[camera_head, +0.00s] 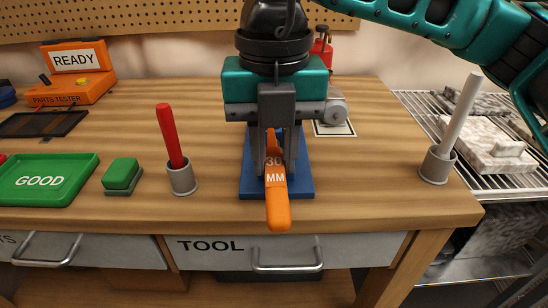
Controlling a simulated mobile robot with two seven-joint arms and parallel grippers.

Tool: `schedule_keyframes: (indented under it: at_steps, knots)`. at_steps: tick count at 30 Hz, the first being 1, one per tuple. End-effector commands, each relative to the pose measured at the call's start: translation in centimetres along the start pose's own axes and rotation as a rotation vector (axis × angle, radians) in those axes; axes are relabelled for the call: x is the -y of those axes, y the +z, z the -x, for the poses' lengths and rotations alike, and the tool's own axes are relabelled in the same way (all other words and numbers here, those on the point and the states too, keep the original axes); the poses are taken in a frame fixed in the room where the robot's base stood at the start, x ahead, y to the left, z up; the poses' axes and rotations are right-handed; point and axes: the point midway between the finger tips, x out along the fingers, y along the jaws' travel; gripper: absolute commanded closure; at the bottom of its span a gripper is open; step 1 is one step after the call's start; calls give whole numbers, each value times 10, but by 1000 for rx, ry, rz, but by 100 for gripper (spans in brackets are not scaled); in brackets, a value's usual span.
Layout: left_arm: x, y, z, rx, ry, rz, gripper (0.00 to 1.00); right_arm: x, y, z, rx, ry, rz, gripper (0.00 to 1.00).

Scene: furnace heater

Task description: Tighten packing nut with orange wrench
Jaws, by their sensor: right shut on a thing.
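The orange wrench (277,201), marked "30 MM", is in the middle of the workbench view, its handle pointing toward the front edge. My right gripper (276,168) comes down from above and is shut on the orange wrench. The wrench's far end is hidden behind the gripper. A blue base (303,186) lies on the bench under and behind the gripper. The packing nut cannot be made out; my gripper and arm cover that area. My left gripper is not in view.
A grey holder with a red stick (170,137) stands left of the blue base. A green block (122,174) and the green GOOD tray (78,163) are further left. A holder with a white stick (460,118) stands at the right. A wire rack (413,104) is beyond the bench's right edge.

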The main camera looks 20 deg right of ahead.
Motion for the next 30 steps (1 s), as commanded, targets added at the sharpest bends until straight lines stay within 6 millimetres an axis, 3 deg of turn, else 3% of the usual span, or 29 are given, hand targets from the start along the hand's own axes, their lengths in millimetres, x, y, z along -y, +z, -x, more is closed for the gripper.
schedule_keyframes:
  at_steps: [18,30]
  knots:
    - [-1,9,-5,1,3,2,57,-1,-5,-2,-1,3,-67,100]
    - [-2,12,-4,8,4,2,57,2,33,1,-2,3,-71,100]
